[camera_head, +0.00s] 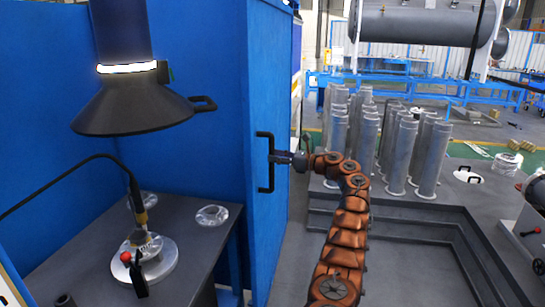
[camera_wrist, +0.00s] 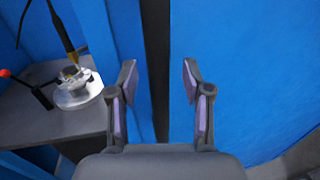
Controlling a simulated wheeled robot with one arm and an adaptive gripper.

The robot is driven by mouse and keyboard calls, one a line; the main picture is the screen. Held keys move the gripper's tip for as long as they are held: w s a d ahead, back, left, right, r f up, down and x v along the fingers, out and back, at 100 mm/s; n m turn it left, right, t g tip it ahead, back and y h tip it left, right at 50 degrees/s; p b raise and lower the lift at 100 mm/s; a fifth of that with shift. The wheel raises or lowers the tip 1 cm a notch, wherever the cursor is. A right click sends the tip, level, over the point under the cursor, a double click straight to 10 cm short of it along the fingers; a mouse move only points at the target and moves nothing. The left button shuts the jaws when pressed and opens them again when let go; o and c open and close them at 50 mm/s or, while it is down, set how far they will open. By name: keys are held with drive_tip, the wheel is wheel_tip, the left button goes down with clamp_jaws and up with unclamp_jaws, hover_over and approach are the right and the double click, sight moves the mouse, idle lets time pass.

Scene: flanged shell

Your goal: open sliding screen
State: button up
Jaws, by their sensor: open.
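The sliding screen (camera_head: 283,80) is a tall blue panel to the right of the work table. A black bracket handle (camera_head: 262,162) stands upright on it. My gripper (camera_head: 277,157) is at the handle's mid-height, coming from the right. In the wrist view, my gripper (camera_wrist: 159,80) is open, with its two fingers apart. A dark vertical bar (camera_wrist: 157,45), apparently the handle, shows between the fingers, with blue panel (camera_wrist: 240,70) on the right. I cannot tell whether either finger touches the bar.
A grey table (camera_head: 95,230) at left carries a round metal fixture (camera_head: 158,262) with a red-knobbed lever. A dark conical hood (camera_head: 133,108) hangs above it. Several grey cylinders (camera_head: 405,155) stand on a stepped dark platform (camera_head: 400,215) at right. Grey floor is open between panel and platform.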

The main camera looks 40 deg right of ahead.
drive_tip(key=v, duration=1)
idle(0.3)
